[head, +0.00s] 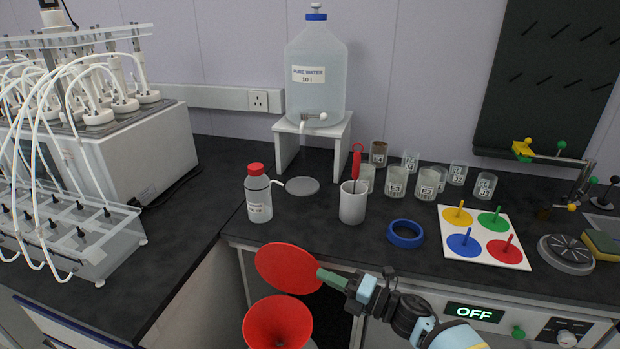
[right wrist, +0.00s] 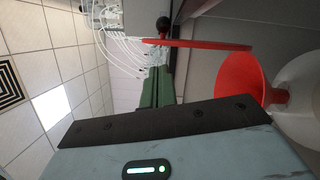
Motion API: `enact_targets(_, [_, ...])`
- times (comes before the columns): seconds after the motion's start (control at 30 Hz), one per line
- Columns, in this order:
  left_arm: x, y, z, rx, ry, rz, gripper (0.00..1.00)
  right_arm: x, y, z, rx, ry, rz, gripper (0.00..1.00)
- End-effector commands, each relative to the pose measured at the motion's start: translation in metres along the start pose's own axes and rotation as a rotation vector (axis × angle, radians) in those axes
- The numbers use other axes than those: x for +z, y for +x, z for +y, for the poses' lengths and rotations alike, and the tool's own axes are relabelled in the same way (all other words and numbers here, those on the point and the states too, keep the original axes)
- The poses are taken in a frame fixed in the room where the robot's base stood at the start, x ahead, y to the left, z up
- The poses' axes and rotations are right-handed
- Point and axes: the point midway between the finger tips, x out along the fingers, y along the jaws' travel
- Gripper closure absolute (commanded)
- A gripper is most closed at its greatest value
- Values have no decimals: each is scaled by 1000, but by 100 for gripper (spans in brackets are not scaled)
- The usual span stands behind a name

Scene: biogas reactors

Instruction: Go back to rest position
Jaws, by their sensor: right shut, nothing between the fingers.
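My right gripper (head: 324,275) shows in the head view at the front of the bench. Its green fingers are shut with nothing between them. Its tips appear right at the edge of a red disc (head: 286,268); whether they touch it I cannot tell. In the right wrist view the green fingers (right wrist: 157,88) point up toward the disc (right wrist: 205,44), seen edge-on. A red funnel (head: 277,322) is just below the disc in the head view; it also shows in the right wrist view (right wrist: 240,82). My left gripper is not in view.
On the black bench stand a squeeze bottle (head: 258,195), a white cup (head: 353,205) with a red-handled tool, several glass beakers, a blue ring (head: 405,234) and a white board (head: 478,255) with coloured discs. A water tank (head: 317,75) stands behind. Tubed reactors fill the left.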

Motion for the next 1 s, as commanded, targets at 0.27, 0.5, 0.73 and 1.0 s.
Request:
enact_targets(0.27, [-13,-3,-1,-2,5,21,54,-44,-26,-21,4,301,-157,100])
enact_targets(0.5, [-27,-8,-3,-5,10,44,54,-97,-80,-48,-15,718,-398,100])
enact_targets(0.73, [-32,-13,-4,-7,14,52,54,-152,-149,-68,-52,1105,-644,100])
enact_targets(1.0, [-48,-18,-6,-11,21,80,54,-226,-244,-78,-111,1524,-954,100])
